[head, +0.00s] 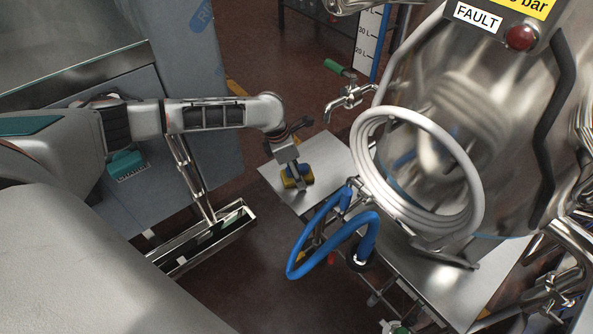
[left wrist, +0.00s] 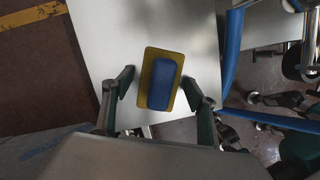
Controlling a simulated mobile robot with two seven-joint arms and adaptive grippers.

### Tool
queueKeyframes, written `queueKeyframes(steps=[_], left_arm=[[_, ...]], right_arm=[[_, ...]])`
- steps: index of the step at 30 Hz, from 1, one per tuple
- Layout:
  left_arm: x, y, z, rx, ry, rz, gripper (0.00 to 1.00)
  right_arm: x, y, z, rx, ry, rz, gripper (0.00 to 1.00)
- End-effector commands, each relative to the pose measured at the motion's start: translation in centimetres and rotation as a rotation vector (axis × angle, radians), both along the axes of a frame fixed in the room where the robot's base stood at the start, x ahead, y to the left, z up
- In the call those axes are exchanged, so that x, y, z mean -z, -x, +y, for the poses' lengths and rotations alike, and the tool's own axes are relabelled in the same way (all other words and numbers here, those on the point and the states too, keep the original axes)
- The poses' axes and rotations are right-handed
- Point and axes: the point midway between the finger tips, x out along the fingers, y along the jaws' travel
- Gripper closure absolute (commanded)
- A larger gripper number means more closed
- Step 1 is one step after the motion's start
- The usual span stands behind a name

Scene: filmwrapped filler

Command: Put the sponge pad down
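The sponge pad, a blue block on a yellow base (head: 306,175), lies on a flat metal plate (head: 325,158) beside the large steel tank. In the left wrist view the pad (left wrist: 161,83) shows whole, with bare plate around it. My left gripper (head: 297,172) is over the pad, pointing down. In the left wrist view its two fingers (left wrist: 157,84) stand apart on either side of the pad, with a visible gap on each side. Part of the pad is hidden behind the gripper in the head view. My right gripper is not in view.
A steel tap with a green handle (head: 349,97) juts out above the plate's back edge. A blue hose (head: 297,262) loops past the plate's right front, and a coiled pale hose (head: 365,135) hangs on the tank. A narrow metal trough (head: 205,240) lies to the left.

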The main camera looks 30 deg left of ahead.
Motion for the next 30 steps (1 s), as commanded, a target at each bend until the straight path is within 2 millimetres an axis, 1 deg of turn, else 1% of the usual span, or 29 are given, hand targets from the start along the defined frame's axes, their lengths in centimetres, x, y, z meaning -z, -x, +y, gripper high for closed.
queueKeyframes(steps=[5, 8, 11, 12, 18, 21, 25, 30], left_arm=[[-0.2, 0.0, 0.0, 0.000, 0.000, -0.001, 0.42], [-1.2, -0.1, 0.1, 0.000, -0.001, -0.005, 0.42], [-3.0, 0.0, 0.4, 0.000, 0.000, -0.012, 0.42], [-3.9, 0.1, 0.5, -0.001, 0.000, -0.014, 0.42], [-8.2, 0.9, 1.4, -0.001, 0.000, -0.015, 0.42], [-9.9, 1.3, 1.8, 0.000, -0.001, -0.014, 0.42], [-11.4, 1.8, 2.1, -0.001, 0.000, -0.009, 0.42], [-12.0, 2.1, 2.4, 0.000, -0.001, -0.004, 0.42]], right_arm=[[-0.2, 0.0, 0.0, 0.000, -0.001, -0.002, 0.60], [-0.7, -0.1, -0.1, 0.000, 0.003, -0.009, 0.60], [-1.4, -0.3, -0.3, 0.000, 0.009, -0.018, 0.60], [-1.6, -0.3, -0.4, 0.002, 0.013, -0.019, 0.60], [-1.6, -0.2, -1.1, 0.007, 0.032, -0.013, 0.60], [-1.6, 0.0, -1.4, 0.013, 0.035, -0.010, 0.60], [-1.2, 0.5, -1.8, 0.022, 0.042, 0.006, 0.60], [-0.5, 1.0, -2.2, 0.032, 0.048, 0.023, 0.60]])
